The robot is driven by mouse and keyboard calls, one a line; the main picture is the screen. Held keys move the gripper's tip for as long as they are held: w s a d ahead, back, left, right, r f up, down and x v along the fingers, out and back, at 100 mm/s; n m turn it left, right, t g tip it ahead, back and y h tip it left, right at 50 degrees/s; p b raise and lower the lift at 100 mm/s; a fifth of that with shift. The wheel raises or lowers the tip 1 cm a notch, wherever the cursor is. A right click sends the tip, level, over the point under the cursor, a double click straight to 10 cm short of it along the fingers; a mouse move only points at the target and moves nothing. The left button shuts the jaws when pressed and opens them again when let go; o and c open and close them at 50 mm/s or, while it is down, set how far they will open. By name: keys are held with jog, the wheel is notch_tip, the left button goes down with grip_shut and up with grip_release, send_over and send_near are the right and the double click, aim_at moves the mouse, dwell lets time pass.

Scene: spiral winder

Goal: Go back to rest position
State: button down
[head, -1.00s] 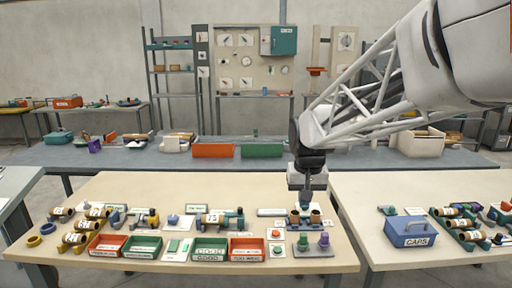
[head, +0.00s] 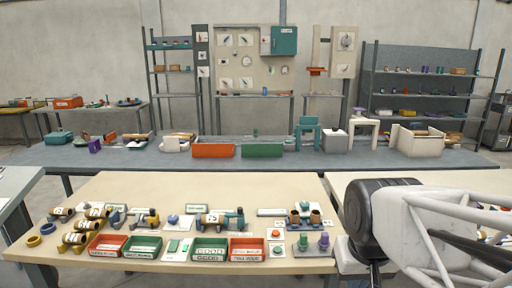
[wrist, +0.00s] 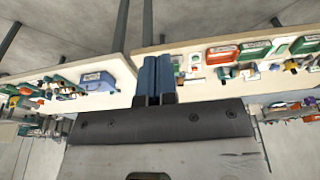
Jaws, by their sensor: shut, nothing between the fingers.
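My gripper (wrist: 157,62) shows in the wrist view with its two blue fingers together and nothing between them. It hangs over the gap between the two cream tables. In the head view my arm comes in from the right, and its dark wrist joint is low at the front right, covering most of the right table. My gripper itself is mostly hidden or cut off there.
Red and green bins (head: 209,247) line the work table's front edge. Purple and green pieces (head: 323,241) stand near its right corner. A blue box (wrist: 93,80) sits on the other table in the wrist view. A long grey bench (head: 300,158) runs behind.

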jog(key=s, duration=0.1)
jog(key=s+f, duration=0.1)
jog(key=s, duration=0.2)
jog(key=shift+d+f, duration=0.25)
jog(key=shift+f, duration=0.05)
